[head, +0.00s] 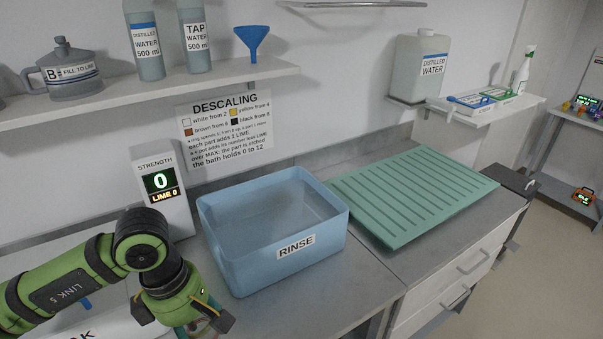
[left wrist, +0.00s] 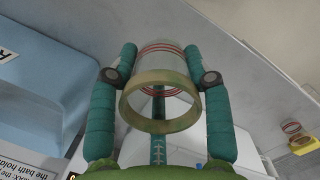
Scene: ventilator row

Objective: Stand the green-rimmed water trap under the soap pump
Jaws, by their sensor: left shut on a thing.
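My left gripper (head: 212,318) is low at the front left of the counter, in front of the rinse tub. The rim faces the wrist camera. In the head view the arm and fingers mostly hide the trap. I see no soap pump in either view. My right gripper is not in view.
A blue rinse tub (head: 228,262) stands mid-counter, with a green ribbed mat (head: 415,190) to its right. The strength display (head: 165,200) stands left of the tub. A shelf (head: 140,92) holds bottles, a jug and a funnel. The counter front (head: 335,300) is clear.

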